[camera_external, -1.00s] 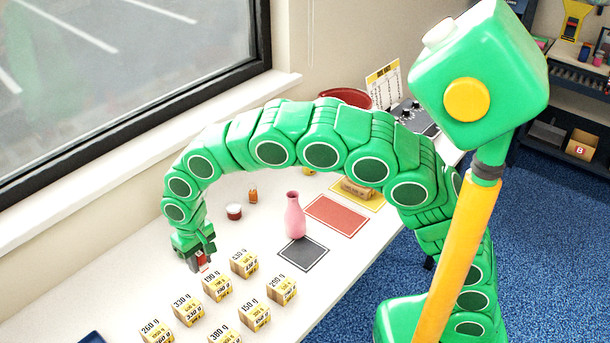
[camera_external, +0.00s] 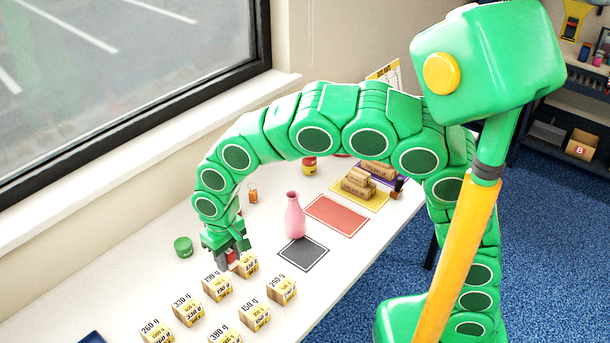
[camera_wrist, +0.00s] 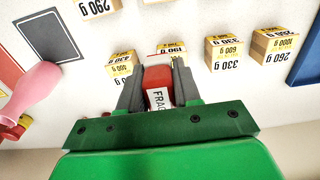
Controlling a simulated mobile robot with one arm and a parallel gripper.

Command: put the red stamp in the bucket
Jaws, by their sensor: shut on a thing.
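My gripper (camera_wrist: 158,88) is shut on the red stamp (camera_wrist: 157,76), which has a white label with black letters starting "FRAG". In the external view my gripper (camera_external: 228,262) hangs low over the white table, right by the back box of the weight-marked group, with a bit of red showing between its fingers. Whether the stamp touches that box I cannot tell. The bucket is not clearly seen now; my arm covers the back of the table where a red rim showed before.
Several weight-marked boxes (camera_external: 217,287) stand at the front. A pink vase (camera_external: 294,217) stands beside a dark mat (camera_external: 303,254) and a red mat (camera_external: 338,215). A green can (camera_external: 183,247) is left of my gripper.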

